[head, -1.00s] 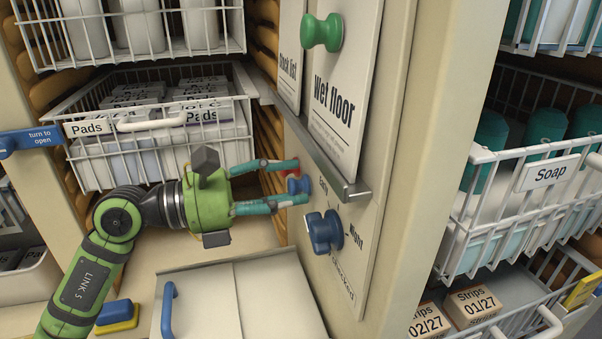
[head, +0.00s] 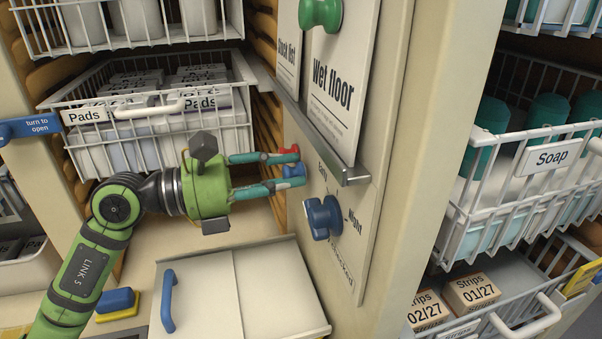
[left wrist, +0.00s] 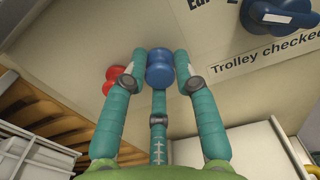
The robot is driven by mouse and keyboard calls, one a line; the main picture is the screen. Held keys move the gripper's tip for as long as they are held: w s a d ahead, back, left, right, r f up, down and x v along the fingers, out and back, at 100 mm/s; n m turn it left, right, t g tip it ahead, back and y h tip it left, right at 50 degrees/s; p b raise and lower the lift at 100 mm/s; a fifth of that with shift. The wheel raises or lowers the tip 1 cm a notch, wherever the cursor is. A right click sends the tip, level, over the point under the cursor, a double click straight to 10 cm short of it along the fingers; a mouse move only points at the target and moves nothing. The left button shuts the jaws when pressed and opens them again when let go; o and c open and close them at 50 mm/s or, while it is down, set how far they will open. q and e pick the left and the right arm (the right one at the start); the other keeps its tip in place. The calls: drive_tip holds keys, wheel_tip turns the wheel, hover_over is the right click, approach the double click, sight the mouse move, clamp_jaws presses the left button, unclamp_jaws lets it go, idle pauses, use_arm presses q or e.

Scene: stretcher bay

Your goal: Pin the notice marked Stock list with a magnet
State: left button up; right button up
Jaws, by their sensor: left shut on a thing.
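The notice marked Stock list (head: 288,52) stands upright on a metal ledge (head: 318,150) on the cream panel, its top cut off by the picture edge. The Wet floor notice (head: 335,90) stands right of it, with a green magnet (head: 320,14) on it. My left gripper (head: 292,168) is below the ledge, shut on a blue magnet (head: 293,171). In the left wrist view the blue magnet (left wrist: 160,68) sits between the fingertips, at the panel; whether it touches the panel is unclear. A red magnet (head: 288,149) is on the panel beside it, partly behind a finger.
A dark blue knob (head: 323,217) sticks out of the panel right of and below my gripper. A wire basket marked Pads (head: 150,138) is close behind the arm. A lidded box with a blue handle (head: 168,301) lies below. The Soap basket (head: 545,160) is at the right.

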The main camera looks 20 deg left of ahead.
sight(284, 174)
use_arm(q)
drive_tip(key=shift+b+v, duration=1.75)
drive_tip(key=shift+v, duration=0.45)
use_arm(e)
drive_tip(key=shift+f, duration=1.9)
drive_tip(key=shift+w, duration=0.1)
